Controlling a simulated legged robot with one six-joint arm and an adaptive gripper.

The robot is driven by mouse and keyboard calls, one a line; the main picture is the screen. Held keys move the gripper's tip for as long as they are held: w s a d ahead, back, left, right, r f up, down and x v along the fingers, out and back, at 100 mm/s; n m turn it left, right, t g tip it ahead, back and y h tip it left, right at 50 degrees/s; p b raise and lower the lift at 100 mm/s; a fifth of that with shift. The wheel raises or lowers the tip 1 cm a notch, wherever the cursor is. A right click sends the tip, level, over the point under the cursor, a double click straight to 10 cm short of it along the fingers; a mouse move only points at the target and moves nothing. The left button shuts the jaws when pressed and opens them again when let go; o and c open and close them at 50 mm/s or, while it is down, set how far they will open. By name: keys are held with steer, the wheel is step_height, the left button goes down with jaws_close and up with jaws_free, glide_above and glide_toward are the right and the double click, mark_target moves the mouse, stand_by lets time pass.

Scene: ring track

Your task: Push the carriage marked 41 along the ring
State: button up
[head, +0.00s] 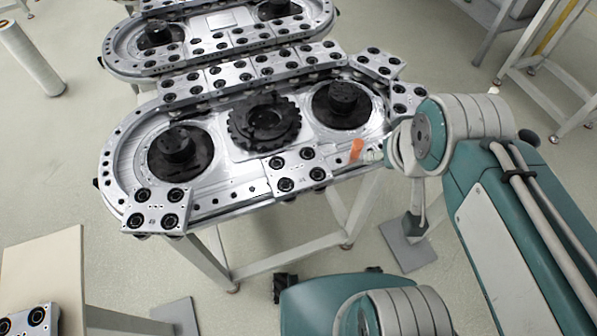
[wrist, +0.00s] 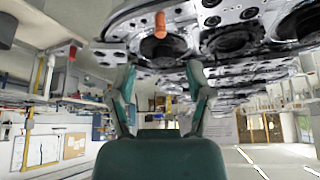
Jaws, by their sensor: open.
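The ring track (head: 112,165) is a silver oval with several square carriages on it, each with black rollers. One carriage (head: 298,170) sits on the near straight, left of my arm's end. Another carriage (head: 157,208) sits at the near left bend. Their markings are too small to read surely, so I cannot tell which is 41. My gripper (wrist: 162,68) shows in the wrist view with its two teal fingers apart and nothing between them. An orange peg (head: 356,150) stands at the track's near edge, right of the near carriage; it also shows in the wrist view (wrist: 160,25).
More carriages (head: 235,72) line the far straight. A dark toothed wheel (head: 264,122) lies inside the ring. A second oval track (head: 120,48) stands behind. A beige table (head: 45,265) with another carriage (head: 30,318) is at lower left. A rack (head: 545,95) stands at right.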

stand_by(0.3)
steer(key=shift+w+a, duration=0.15)
steer(key=shift+a, duration=0.05)
steer(key=c, duration=0.8)
steer(key=w+a+n, duration=0.1)
steer(key=n, duration=0.1)
steer(key=w+a+n+g, duration=0.1)
steer(key=a+n, duration=0.1)
steer(key=w+a+n+g, duration=0.1)
steer(key=a, duration=0.1)
steer(key=shift+w+f+n, duration=0.1)
steer(key=shift+w+n, duration=0.1)
steer(key=shift+n, duration=0.2)
jaws_close()
steer(key=n+g+h, duration=0.3)
steer(key=n, duration=1.3)
glide_toward(264, 183)
steer(key=s+a+r, duration=0.2)
steer(key=a, duration=0.3)
steer(key=x, duration=0.9)
steer(key=shift+w+d+f, duration=0.15)
steer(key=shift+w+d, duration=0.15)
steer(key=shift+d, duration=0.1)
steer(key=d, duration=0.1)
steer(key=w+d, duration=0.1)
steer(key=d, duration=0.1)
steer(key=shift+w+d+f, duration=0.1)
steer(key=shift+w+d, duration=0.05)
steer(key=shift+d, duration=0.3)
